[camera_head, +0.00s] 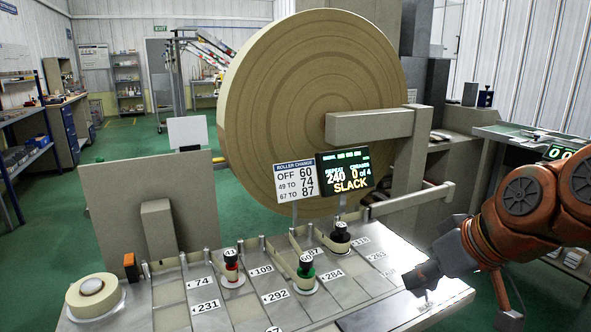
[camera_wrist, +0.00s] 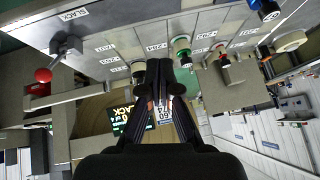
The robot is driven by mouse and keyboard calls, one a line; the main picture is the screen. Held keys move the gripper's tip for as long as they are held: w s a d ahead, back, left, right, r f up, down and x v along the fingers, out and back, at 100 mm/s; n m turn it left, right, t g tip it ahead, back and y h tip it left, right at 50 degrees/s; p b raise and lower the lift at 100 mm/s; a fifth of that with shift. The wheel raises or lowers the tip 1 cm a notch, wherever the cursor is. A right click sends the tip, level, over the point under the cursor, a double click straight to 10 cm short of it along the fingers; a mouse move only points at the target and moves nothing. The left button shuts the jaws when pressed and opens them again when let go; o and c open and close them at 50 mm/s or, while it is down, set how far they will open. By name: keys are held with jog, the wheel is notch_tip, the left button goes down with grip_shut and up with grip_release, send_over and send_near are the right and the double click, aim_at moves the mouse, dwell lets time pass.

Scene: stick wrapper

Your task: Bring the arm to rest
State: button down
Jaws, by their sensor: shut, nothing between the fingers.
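My orange arm (camera_head: 525,200) reaches in from the right in the head view. My gripper (camera_head: 425,275) is low over the right end of the grey panel (camera_head: 375,285), small and partly hard to make out. In the wrist view my gripper (camera_wrist: 162,75) has its dark fingers together, with nothing seen between them. The panel with its numbered labels lies beyond the fingertips there. I cannot tell whether the fingers touch anything.
A large tan roll (camera_head: 310,100) stands behind the panel. A red-topped roller (camera_head: 231,265), a green one (camera_head: 306,270) and a black one (camera_head: 340,235) stand on it. A display (camera_head: 345,172) reads SLACK. A red-knobbed lever (camera_wrist: 43,75) shows in the wrist view.

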jog(key=s+f+m+g+h+p, duration=0.1)
jog(key=s+m+g+h+p, duration=0.1)
jog(key=s+p, duration=0.5)
jog(key=s+f+m+g+h+p, duration=0.1)
jog(key=s+g+p, duration=0.4)
jog(key=s, duration=0.7)
jog(key=h+p, duration=0.1)
jog(key=p, duration=0.1)
jog(key=shift+s+a+f+m+g+p, duration=0.3)
jog(key=shift+a+f+m+p, duration=0.05)
jog(key=shift+a+m, duration=0.05)
